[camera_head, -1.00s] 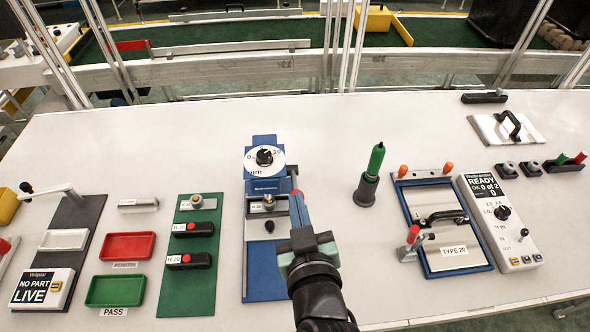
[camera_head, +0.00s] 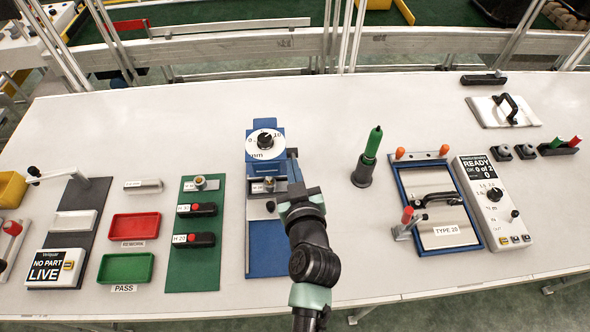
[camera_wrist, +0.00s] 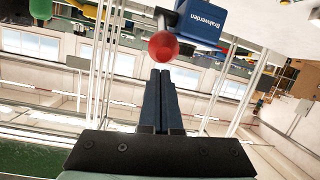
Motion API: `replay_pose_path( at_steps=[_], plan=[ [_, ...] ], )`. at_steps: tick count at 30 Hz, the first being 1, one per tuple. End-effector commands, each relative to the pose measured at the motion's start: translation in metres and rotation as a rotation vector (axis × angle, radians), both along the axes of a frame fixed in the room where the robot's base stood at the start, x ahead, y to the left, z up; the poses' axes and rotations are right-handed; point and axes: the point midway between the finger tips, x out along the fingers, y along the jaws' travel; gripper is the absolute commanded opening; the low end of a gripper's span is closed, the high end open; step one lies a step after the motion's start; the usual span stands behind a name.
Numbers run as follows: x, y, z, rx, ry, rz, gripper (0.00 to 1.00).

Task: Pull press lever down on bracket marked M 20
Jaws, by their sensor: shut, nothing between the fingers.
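The blue press (camera_head: 264,240) stands left of center in the head view, with a white dial (camera_head: 265,140) at its top. A small bracket with a part (camera_head: 268,184) sits under the dial; its label is too small to read surely. My gripper (camera_head: 293,155) is at the press's right side, fingers shut and empty, pointing away from me. In the wrist view, the lever's red ball knob (camera_wrist: 163,46) is just beyond the shut fingertips (camera_wrist: 161,72), on a metal rod beside the blue press head (camera_wrist: 203,20). Contact cannot be told. The knob is hidden in the head view.
A green board with black parts (camera_head: 193,250) lies left of the press. Bare table lies between the tool and my arm.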

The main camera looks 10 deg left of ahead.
Motion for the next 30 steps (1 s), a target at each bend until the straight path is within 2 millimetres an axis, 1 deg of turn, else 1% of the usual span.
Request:
replay_pose_path(
  at_steps=[3, 17, 25, 30],
  plan=[
    [-0.004, -0.003, -0.006, 0.000, 0.001, -0.001, 0.00],
    [-0.005, -0.004, -0.009, 0.000, -0.001, -0.002, 0.00],
    [-0.008, -0.005, -0.019, 0.010, -0.030, -0.001, 0.00],
    [-0.009, -0.005, -0.017, 0.015, -0.046, 0.000, 0.00]
  ],
)
